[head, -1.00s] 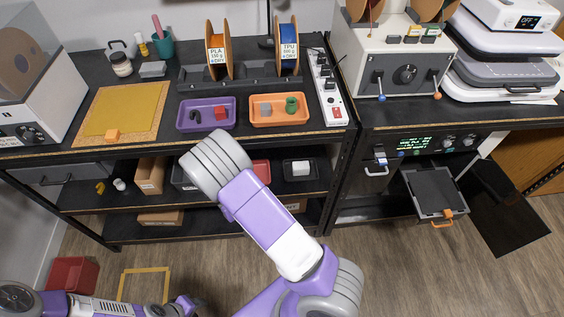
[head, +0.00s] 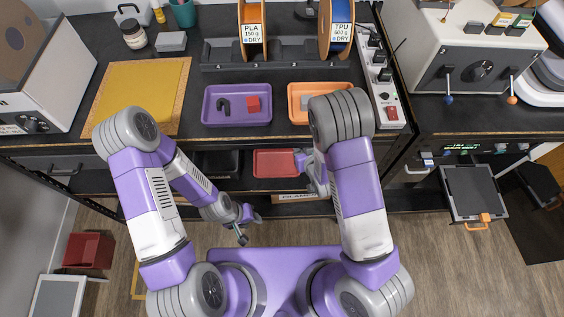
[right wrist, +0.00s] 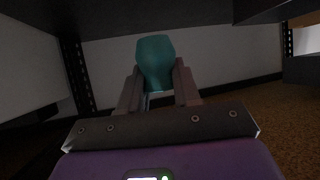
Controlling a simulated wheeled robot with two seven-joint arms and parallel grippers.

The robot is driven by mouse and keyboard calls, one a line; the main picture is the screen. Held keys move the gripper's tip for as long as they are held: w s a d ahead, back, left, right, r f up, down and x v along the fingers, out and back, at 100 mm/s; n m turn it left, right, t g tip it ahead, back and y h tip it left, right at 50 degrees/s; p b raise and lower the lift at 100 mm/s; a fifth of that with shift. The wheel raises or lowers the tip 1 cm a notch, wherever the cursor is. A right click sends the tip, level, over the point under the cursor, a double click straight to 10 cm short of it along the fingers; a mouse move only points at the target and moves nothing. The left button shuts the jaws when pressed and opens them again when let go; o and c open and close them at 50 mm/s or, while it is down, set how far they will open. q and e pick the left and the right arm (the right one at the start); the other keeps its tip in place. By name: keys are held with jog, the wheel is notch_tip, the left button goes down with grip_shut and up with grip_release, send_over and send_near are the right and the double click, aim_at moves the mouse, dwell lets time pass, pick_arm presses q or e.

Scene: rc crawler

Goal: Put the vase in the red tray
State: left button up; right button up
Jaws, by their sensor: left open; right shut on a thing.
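The vase (right wrist: 155,60) is teal and shows in the right wrist view, upright between the fingers of my right gripper (right wrist: 157,72), which is shut on it. In the head view the vase is hidden, and the right hand is mostly covered by its own arm near the lower shelf. The red tray (head: 275,163) lies on the shelf below the benchtop, just left of my right forearm. My left gripper (head: 242,238) is open and empty, in front of the shelves and lower than the tray in the picture.
The benchtop carries a purple tray (head: 237,104), an orange tray (head: 300,90) and a filament rack (head: 290,58). The benchtop edge overhangs the shelf. A red bin (head: 88,250) stands on the floor at left. An open drawer (head: 474,193) juts out at right.

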jog(key=a+f+n+g+y+b, duration=0.2)
jog(key=a+f+n+y, duration=0.2)
jog(key=a, duration=0.7)
jog(key=b, duration=0.2)
send_over(269, 172)
notch_tip(269, 172, down, 6)
jog(key=shift+r, duration=0.25)
notch_tip(269, 172, down, 4)
jog(key=shift+f+b, duration=0.1)
jog(key=shift+b, duration=0.8)
jog(key=o, duration=1)
